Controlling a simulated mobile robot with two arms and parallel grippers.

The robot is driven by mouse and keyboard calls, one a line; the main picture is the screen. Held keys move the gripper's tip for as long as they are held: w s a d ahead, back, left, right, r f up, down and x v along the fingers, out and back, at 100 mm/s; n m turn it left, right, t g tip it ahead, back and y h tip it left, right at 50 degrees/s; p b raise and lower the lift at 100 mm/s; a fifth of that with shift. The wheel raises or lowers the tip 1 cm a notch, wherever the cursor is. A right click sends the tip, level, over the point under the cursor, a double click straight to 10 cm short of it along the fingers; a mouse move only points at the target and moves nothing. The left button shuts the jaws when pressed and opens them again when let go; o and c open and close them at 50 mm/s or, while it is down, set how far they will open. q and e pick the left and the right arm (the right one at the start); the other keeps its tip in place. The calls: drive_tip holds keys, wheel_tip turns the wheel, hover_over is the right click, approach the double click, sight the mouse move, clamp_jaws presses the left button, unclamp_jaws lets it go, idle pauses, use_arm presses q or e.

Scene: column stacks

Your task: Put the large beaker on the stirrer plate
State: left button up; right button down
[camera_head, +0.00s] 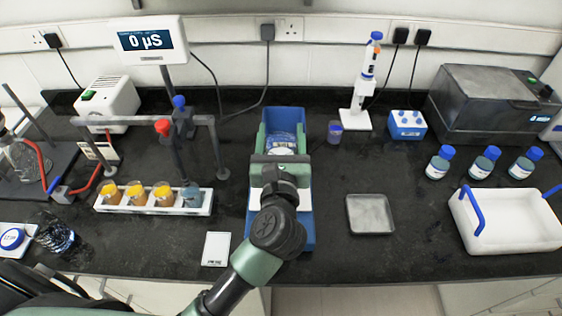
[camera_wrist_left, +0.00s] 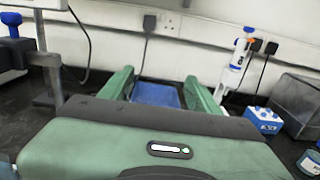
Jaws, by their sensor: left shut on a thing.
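The stirrer plate (camera_head: 309,225) is a blue unit with a white top, standing at the middle of the bench. My left gripper (camera_head: 282,140) is over it, its two green fingers pointing to the back wall. A clear glass vessel, apparently the large beaker (camera_head: 282,149), shows between the fingers, and the gripper is shut on it. In the left wrist view the fingers (camera_wrist_left: 157,92) stand apart with blue between them; the glass is hard to make out there. My wrist hides much of the plate's top and the beaker's base, so I cannot tell whether they touch. My right gripper is not in view.
A white rack (camera_head: 152,208) with orange-filled vessels stands left, under a grey stand. A small glass beaker (camera_head: 55,236) is at the far left front. A metal tray (camera_head: 370,214), white tub (camera_head: 507,232) and blue-capped bottles (camera_head: 485,162) are right. The pipette stand (camera_head: 357,120) is behind.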

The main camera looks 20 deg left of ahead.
sight(281, 150)
use_arm(q)
wheel_tip(281, 150, down, 5)
drive_tip(key=b, duration=0.4)
drive_tip(key=shift+r, duration=0.15)
drive_tip(key=o, duration=1.6)
drive_tip(key=shift+o, duration=0.2)
